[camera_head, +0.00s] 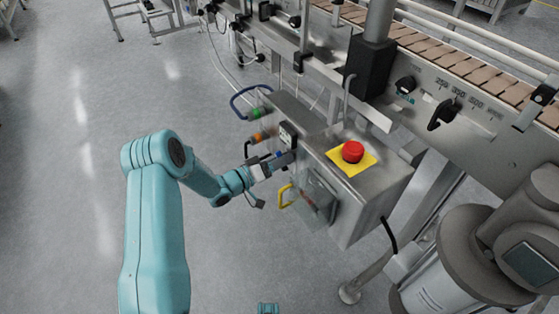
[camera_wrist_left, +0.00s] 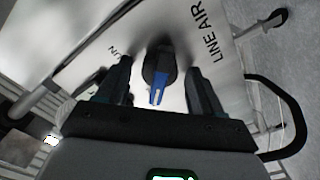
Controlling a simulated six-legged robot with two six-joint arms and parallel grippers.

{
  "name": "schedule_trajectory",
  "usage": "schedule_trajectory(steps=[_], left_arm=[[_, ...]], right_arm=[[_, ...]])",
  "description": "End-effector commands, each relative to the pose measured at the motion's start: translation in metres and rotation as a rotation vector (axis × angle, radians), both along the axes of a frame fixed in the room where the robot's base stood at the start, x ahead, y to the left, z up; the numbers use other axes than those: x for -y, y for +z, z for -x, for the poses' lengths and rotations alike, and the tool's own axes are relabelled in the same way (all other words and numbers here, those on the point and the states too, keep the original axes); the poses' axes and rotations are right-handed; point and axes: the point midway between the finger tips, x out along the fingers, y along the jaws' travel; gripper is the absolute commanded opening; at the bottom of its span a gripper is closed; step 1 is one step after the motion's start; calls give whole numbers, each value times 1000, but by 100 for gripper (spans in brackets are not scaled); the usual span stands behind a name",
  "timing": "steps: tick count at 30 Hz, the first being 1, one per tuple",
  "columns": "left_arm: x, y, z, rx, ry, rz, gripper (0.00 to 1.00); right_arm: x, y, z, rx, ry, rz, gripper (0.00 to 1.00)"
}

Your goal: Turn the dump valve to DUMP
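A dark round valve knob with a blue lever (camera_wrist_left: 158,86) sits on a light metal panel in the left wrist view. Beside it the panel reads LINE AIR, and a partly hidden word ending in UN is on the other side. No DUMP label is readable. My left gripper (camera_wrist_left: 159,66) is open, one finger on each side of the knob, with visible gaps. In the head view my left gripper (camera_head: 272,164) is at the left side of the metal cabinet (camera_head: 370,205), and a bit of blue (camera_head: 278,154) shows there.
A red emergency button (camera_head: 353,151) on a yellow plate tops the cabinet. A yellow handle (camera_head: 286,196), a green fitting (camera_head: 255,112) and an orange fitting (camera_head: 259,137) are near my left gripper. A conveyor (camera_head: 460,70) runs behind.

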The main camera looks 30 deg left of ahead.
Motion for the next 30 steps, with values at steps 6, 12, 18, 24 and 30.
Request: schedule_trajectory(steps=[6, 12, 18, 24, 30], left_arm=[[-2, 2, 4, 1, 1, -2, 67], [-18, 3, 39, -3, 5, 1, 67], [-39, 3, 90, -2, 6, 0, 67], [-54, 3, 130, 0, 4, 1, 67], [-62, 1, 149, 0, 0, 0, 67]], right_arm=[[0, 2, 0, 0, 0, 0, 0], [-2, 13, 2, -4, 9, -2, 0], [-4, 25, 5, -8, 19, -4, 0], [-6, 32, 6, -10, 25, -4, 0], [-7, 34, 7, -12, 28, -5, 0]])
